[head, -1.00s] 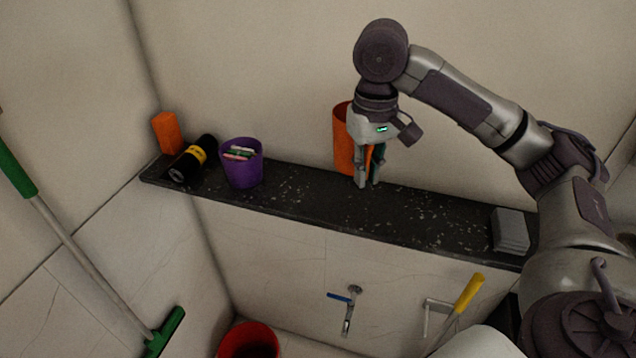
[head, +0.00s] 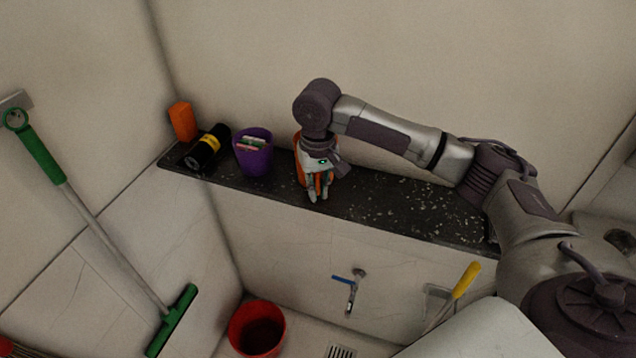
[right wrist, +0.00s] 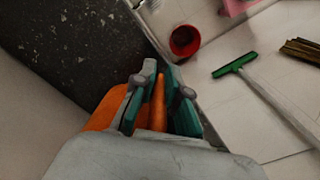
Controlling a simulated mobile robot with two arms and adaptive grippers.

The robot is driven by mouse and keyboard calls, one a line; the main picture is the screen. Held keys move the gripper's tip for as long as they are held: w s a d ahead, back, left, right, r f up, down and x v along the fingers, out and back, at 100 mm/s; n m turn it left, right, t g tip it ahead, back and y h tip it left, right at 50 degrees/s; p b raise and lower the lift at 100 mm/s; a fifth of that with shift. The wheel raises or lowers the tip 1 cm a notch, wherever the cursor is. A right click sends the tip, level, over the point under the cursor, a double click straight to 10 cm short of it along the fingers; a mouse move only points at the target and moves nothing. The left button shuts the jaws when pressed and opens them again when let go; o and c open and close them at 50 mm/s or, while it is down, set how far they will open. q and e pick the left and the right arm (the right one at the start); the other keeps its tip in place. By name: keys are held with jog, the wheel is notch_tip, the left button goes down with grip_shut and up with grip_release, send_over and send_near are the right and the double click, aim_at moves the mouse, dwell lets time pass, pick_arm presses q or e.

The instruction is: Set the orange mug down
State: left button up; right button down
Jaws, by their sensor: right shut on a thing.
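The orange mug (head: 298,162) is over the dark speckled shelf (head: 400,208), just right of the purple cup (head: 253,155). My right gripper (head: 318,193) covers most of it in the head view. In the right wrist view the fingers (right wrist: 155,88) are shut on a narrow orange part of the mug, and its wider body (right wrist: 106,108) shows to their left. The mug looks upright. I cannot tell whether its base touches the shelf. My left gripper is not in view.
The purple cup holds small sticks. A black bottle with a yellow band (head: 206,148) and an orange block (head: 183,121) are at the shelf's left end. The shelf right of the mug is clear. A red bucket (head: 257,329) stands on the floor below, near a green squeegee (head: 172,320).

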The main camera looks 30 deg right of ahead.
jog(key=shift+f, duration=0.2)
jog(key=c, duration=1.3)
grip_release()
jog(key=shift+f, duration=0.1)
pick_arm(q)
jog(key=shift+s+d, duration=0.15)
pick_arm(e)
jog(key=shift+o, duration=0.5)
notch_tip(320, 180, up, 6)
jog(key=b, duration=0.3)
jog(key=shift+a+r, duration=0.1)
jog(key=shift+r, duration=0.1)
notch_tip(320, 180, up, 5)
jog(key=shift+f, duration=0.1)
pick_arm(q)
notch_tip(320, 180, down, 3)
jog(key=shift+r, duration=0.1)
pick_arm(e)
jog(key=shift+r, duration=0.6)
